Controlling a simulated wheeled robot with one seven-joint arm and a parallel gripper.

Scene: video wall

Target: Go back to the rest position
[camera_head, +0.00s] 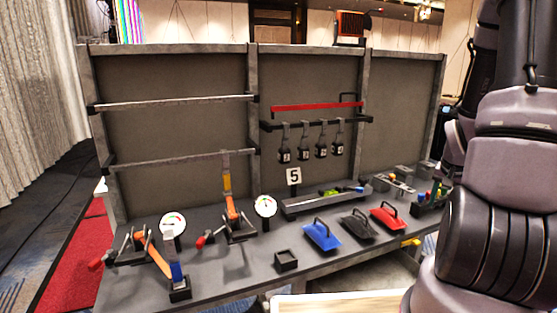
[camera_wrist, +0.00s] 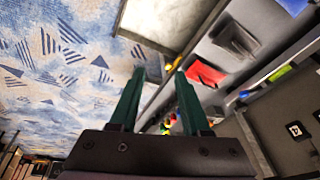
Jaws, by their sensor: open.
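My gripper (camera_wrist: 160,92) shows in the wrist view with two dark green fingers spread apart and nothing between them. In the wrist view it hangs in free space, with carpet beyond on the left and the bench on the right. In the head view my arm fills the right side, and part of a green finger seems to show at the bench's right end, beside a dark tray. I cannot tell there whether it touches anything.
The grey bench (camera_head: 232,276) carries lever clamps, round gauges (camera_head: 265,206), a blue trowel-like tool (camera_head: 322,236), a black one (camera_head: 358,227) and a red one (camera_head: 388,219). Tagged items hang from a rack (camera_head: 315,123). A pale board (camera_head: 345,303) lies in front. Carpet (camera_wrist: 50,70) is clear.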

